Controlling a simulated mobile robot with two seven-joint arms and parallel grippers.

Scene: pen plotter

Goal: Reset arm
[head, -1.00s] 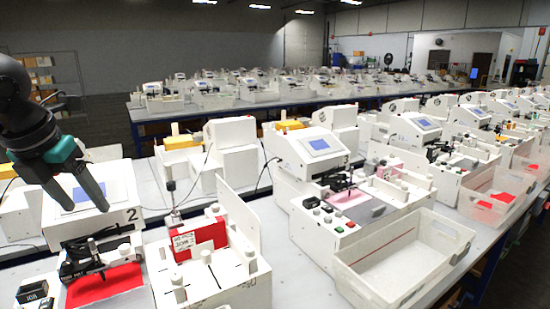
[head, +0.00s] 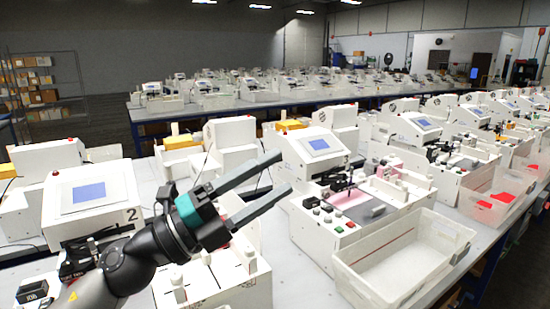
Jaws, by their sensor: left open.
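My left arm comes in from the lower left, and its black and teal left gripper (head: 285,172) is in the middle of the view. Its two grey fingers point up and to the right, spread apart with nothing between them. It appears in front of the gap between plotter 2 (head: 88,200) and plotter 3 (head: 318,148). My arm hides much of plotter 2's lower part and the white fixture (head: 245,290) beside it. Only a small bit of red shows by that fixture. My right gripper is not in view.
A clear, empty-looking bin (head: 400,262) stands at the front right by plotter 3. A second bin with red cards (head: 490,200) is farther right. More white plotters line the benches behind. Bare table (head: 300,285) shows between the white fixture and the bin.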

